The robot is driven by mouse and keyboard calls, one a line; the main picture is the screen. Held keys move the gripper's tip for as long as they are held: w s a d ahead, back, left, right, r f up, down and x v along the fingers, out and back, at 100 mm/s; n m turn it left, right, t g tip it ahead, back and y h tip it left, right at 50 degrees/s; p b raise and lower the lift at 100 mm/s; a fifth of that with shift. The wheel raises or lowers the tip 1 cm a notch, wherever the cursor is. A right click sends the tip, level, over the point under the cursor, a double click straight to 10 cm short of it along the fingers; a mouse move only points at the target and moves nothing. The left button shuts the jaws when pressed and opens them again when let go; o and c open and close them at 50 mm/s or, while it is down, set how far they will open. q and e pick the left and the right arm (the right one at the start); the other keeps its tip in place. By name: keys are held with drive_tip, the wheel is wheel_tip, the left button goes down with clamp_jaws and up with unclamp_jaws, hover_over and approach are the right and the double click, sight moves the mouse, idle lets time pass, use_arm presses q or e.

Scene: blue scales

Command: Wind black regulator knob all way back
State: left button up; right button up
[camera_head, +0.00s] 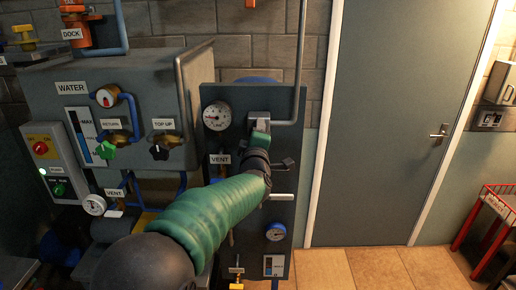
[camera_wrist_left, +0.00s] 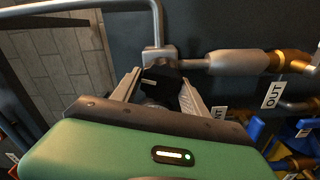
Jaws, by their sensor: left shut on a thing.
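The black regulator knob (camera_wrist_left: 162,78) sits between the two grey fingers of my left gripper (camera_wrist_left: 163,90) in the left wrist view, under a grey pipe fitting. The fingers are shut on it. In the head view my left gripper (camera_head: 259,121) is at the upper part of the dark panel, right of the round gauge. The hand hides the knob there. My right gripper is not in view.
The dark panel (camera_head: 291,140) carries an upper gauge (camera_head: 216,116), a lower gauge (camera_head: 276,231) and a grey pipe (camera_head: 301,60). A water unit (camera_head: 140,80) with green and black knobs stands left. A closed door (camera_head: 383,130) and clear floor (camera_head: 360,268) are right.

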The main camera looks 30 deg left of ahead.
use_arm(q)
drive_tip(key=shift+f+n+b, duration=0.2)
drive_tip(key=shift+n+b, duration=0.6)
drive_tip(key=shift+n, duration=0.05)
drive_tip(key=shift+f+n+b, duration=0.2)
drive_tip(key=shift+n+b, duration=0.55)
drive_tip(key=shift+n, duration=0.1)
drive_tip(key=o, duration=1.4)
drive_tip(key=shift+a+r, duration=0.1)
drive_tip(key=b+v, duration=0.1)
drive_tip(key=v, duration=1.6)
drive_tip(key=shift+w, duration=0.1)
